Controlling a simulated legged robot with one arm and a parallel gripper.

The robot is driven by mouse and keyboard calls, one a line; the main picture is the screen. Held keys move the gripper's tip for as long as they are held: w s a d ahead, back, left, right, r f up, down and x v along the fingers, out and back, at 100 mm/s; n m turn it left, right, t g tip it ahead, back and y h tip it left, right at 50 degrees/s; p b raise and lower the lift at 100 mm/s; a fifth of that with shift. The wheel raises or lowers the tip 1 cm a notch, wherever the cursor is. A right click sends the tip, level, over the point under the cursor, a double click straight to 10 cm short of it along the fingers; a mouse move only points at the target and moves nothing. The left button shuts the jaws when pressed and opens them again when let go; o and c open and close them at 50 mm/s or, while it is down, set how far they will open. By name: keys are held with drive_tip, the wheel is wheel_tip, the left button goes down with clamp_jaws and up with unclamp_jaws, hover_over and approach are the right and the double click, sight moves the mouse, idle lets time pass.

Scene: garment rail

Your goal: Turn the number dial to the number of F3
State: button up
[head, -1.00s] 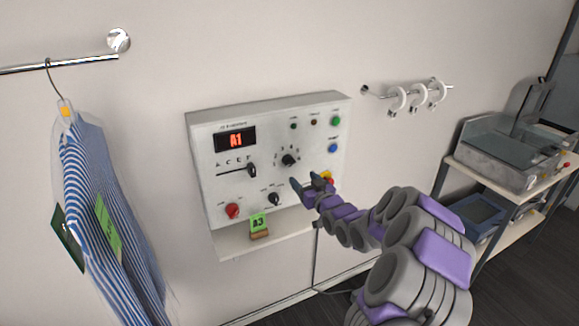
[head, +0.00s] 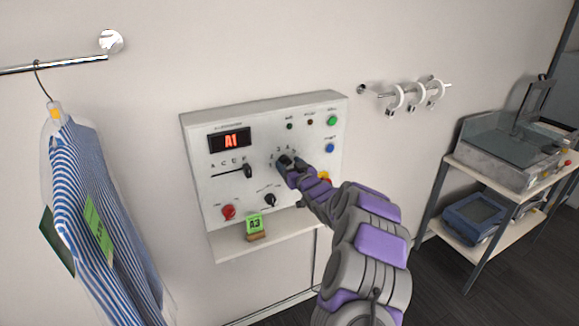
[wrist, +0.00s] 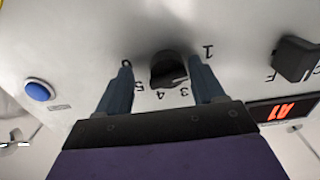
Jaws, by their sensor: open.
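The number dial (wrist: 168,70) is a black knob on the white control panel (head: 215,185). In the wrist view, which shows the panel upside down, the numbers 1, 3, 4 and 5 show around it. My gripper (wrist: 165,85) is open, with one finger on each side of the dial; I cannot tell whether they touch it. In the head view my gripper (head: 286,163) covers the dial. The red display (head: 230,140) reads A1; it also shows in the wrist view (wrist: 284,110). The letter slider (head: 247,171) sits at the right end of its slot.
A green tag reading A3 (head: 254,226) stands on the shelf under the panel. A red knob (head: 228,212), a black knob (head: 269,200) and a blue button (head: 330,148) are nearby. A striped shirt (head: 90,200) hangs at left; a rack (head: 500,165) stands at right.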

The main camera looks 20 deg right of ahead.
drive_tip(key=shift+a, duration=0.35)
drive_tip(key=shift+c, duration=0.5)
drive_tip(key=shift+a+r, duration=0.1)
drive_tip(key=shift+a, duration=0.2)
drive_tip(key=shift+c, duration=1.4)
drive_tip(key=shift+d, duration=0.3)
drive_tip(key=c, duration=0.4)
drive_tip(key=shift+c, duration=1.1)
